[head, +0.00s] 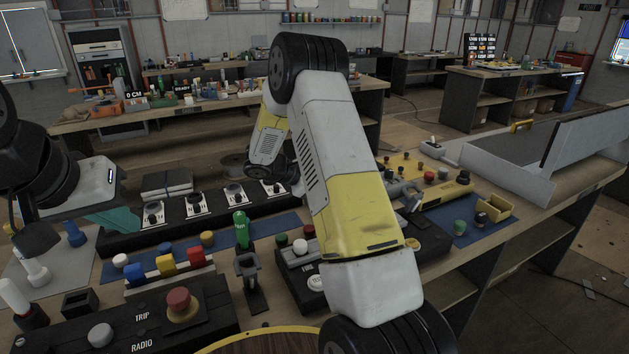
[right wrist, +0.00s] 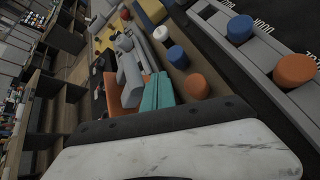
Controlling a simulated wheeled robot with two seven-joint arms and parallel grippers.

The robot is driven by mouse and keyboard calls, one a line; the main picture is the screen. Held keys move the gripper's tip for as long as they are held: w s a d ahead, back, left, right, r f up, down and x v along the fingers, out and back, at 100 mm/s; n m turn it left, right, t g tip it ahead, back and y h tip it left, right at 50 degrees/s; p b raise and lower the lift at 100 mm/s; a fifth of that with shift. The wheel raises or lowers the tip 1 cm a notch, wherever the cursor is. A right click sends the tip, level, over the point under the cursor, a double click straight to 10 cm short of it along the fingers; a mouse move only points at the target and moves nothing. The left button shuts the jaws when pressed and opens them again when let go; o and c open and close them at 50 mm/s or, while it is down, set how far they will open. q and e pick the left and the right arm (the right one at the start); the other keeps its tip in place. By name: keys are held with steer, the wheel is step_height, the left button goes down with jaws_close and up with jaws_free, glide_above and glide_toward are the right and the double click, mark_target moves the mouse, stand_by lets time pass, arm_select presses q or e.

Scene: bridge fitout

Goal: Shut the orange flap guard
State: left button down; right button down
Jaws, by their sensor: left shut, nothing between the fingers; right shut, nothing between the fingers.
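A flat orange piece (right wrist: 112,95) stands beside a teal piece (right wrist: 158,92) in the right wrist view; it may be the orange flap guard, but I cannot tell how far open it is. In the head view I cannot make the guard out clearly, and my right arm covers the middle of the bench.
A row of dials (head: 195,205), colored blocks (head: 166,266), a green cylinder (head: 241,230) and a red button (head: 179,301) crowd the bench. A yellow bracket (head: 496,209) and grey panels (head: 510,178) stand on the right.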

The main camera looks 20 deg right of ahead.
steer(key=shift+w, duration=0.25)
steer(key=shift+w+a+r, duration=0.1)
steer(key=shift+w+r, duration=0.1)
steer(key=shift+w, duration=0.6)
steer(key=shift+w+a+r, duration=0.1)
steer(key=shift+w+r, duration=0.1)
steer(key=shift+w, duration=0.65)
steer(key=shift+w+a+f, duration=0.15)
steer(key=shift+w+f, duration=0.1)
steer(key=shift+w, duration=0.5)
steer(key=shift+w+a+f, duration=0.1)
steer(key=shift+w+f, duration=0.15)
steer(key=shift+w, duration=0.45)
steer(key=shift+f, duration=0.1)
